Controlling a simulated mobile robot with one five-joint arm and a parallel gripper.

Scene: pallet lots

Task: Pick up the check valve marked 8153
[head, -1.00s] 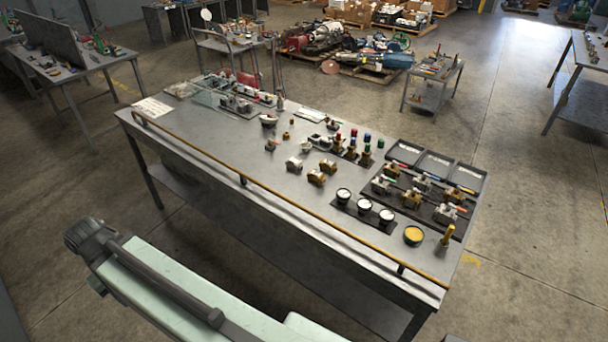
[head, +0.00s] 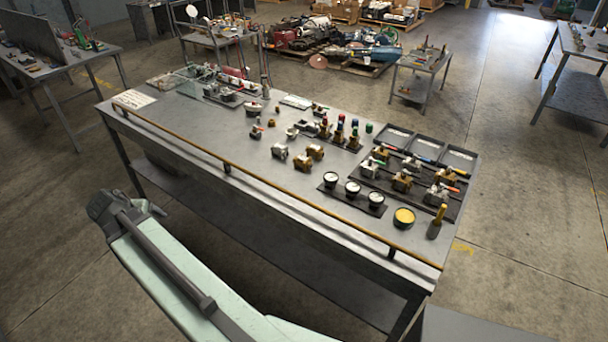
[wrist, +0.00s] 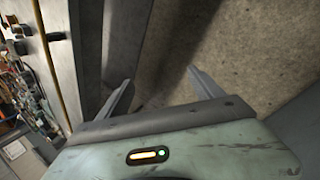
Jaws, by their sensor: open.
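Three short valve-like fittings stand in the middle of the workbench (head: 225,140) in the head view: a silver one (head: 279,151) and two brass ones, one nearer (head: 302,162) and one farther (head: 315,151). They may be check valves, but no number is legible, so I cannot tell which is marked 8153. My gripper (wrist: 160,76) is open and empty in the wrist view, with bare floor and the bench side beyond its fingers. In the head view my arm is in front of the bench's near side, away from the fittings.
A yellow rail (head: 270,184) runs along the bench's near edge. The bench's left-centre top is mostly clear.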

